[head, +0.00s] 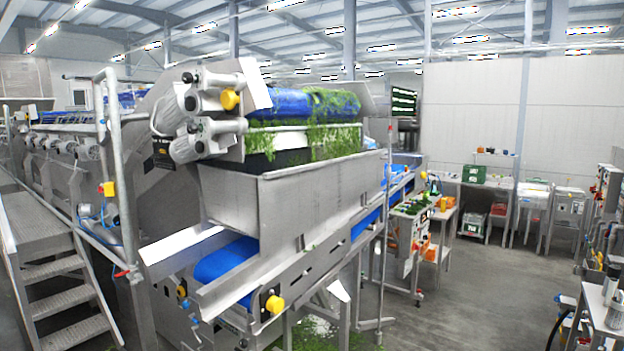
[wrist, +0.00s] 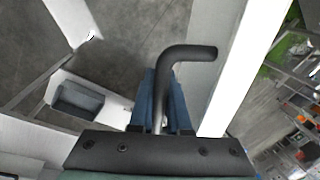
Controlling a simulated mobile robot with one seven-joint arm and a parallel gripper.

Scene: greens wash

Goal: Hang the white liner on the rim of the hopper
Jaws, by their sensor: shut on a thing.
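The hopper (head: 310,205) is a grey sheet-metal box in the middle of the head view, with a straight upper rim, below a blue roller covered in greens. In the wrist view, my gripper (wrist: 160,98) is shut on a black bent bar (wrist: 187,53). The bar rises from between the blue-grey fingers and bends right. A long white strip (wrist: 246,65) runs slantwise beside the bar's end; I cannot tell whether it is the white liner or whether the bar joins it. My gripper does not show in the head view.
A blue conveyor belt (head: 225,260) runs under the hopper. Metal steps (head: 65,285) stand at the left. A side bench with greens (head: 415,205) stands right of the hopper. Grey floor (head: 480,280) is open at the right.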

